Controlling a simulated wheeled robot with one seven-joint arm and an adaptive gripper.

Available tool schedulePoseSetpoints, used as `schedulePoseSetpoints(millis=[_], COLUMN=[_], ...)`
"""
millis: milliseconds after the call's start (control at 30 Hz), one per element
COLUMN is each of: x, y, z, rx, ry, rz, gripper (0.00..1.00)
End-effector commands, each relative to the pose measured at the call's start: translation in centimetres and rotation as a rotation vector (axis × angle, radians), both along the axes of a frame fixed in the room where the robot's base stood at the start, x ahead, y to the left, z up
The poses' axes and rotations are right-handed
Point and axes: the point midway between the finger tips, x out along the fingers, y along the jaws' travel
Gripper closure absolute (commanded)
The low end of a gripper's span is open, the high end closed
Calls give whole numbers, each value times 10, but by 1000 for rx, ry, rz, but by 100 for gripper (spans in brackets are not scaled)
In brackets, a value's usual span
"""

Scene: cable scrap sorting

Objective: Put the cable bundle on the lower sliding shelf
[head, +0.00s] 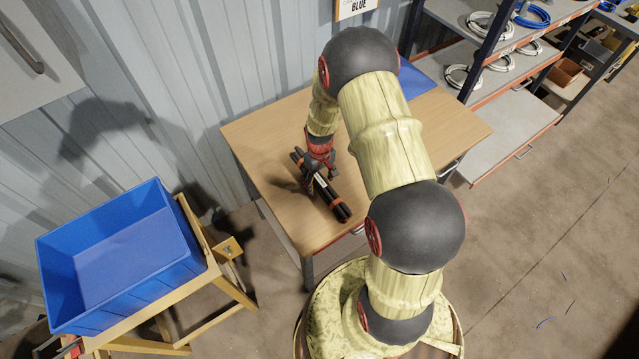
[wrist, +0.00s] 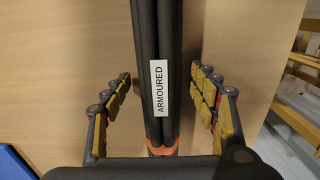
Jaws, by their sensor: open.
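The cable bundle (head: 334,202), black cables with orange bands and a white label, lies on the wooden table (head: 262,140). In the wrist view the bundle (wrist: 157,35) runs up the picture, and its label reads ARMOURED. My gripper (head: 320,172) is over the bundle. In the wrist view my gripper (wrist: 160,75) is open, with one finger on each side of the bundle and a gap at both sides. The lower sliding shelf (head: 505,138) appears as a grey board, low on the rack at the right, with a handle at its front edge.
A blue bin (head: 130,250) stands on a wooden stand at the left. The rack's upper shelves (head: 455,60) hold coiled white and blue cables. A blue sheet (head: 412,82) lies at the table's back corner. The floor (head: 540,220) right of the table is mostly clear.

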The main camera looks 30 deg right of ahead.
Motion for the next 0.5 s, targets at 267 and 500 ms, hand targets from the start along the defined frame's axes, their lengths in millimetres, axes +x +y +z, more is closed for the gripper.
schedulePoseSetpoints(millis=[267, 500], x=[1, 1], y=[0, 0], z=[1, 1], rx=[0, 0], ry=[-1, -1], rz=[0, 0], gripper=[47, 61])
